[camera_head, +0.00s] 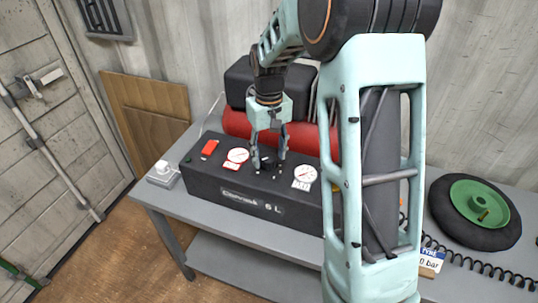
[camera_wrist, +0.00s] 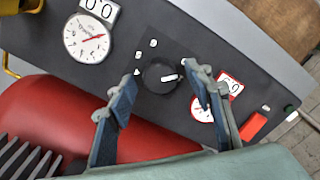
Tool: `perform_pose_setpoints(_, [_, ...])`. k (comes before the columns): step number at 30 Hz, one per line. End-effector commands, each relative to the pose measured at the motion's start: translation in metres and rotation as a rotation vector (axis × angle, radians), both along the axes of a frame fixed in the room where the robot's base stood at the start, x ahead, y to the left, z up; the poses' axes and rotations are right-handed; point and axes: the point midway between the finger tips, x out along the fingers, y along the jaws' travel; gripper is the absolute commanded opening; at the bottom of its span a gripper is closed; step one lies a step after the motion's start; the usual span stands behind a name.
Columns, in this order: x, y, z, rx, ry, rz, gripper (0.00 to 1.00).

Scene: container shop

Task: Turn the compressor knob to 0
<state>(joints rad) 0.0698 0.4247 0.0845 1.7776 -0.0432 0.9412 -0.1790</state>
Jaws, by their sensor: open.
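The compressor (camera_head: 250,199) is a black box with a red tank (camera_head: 300,137) behind it, standing on a grey table. Its round black knob (camera_wrist: 161,76) shows in the wrist view with a white pointer mark on its right side and several white marks around it. My gripper (camera_head: 268,167) is open over the top panel, between the two gauges. In the wrist view my gripper (camera_wrist: 160,84) has one finger on each side of the knob, with gaps visible; whether they touch it I cannot tell. In the head view the knob is mostly hidden by the fingers.
A red switch (camera_wrist: 253,126) is near the panel end. A wheel (camera_head: 475,212) and coiled hose (camera_head: 480,266) lie on the table at right.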

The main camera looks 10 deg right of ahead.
Motion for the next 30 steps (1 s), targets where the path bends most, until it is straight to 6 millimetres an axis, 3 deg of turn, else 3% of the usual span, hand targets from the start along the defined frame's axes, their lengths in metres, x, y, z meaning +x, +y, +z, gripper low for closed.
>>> perform_pose_setpoints(15, [0.001,0.000,0.098,0.000,-0.004,0.001,0.47])
perform_pose_setpoints(21, [0.000,0.000,0.114,0.000,-0.001,0.001,0.47])
perform_pose_setpoints(30, [0.000,0.000,0.115,0.000,0.000,0.001,0.47])
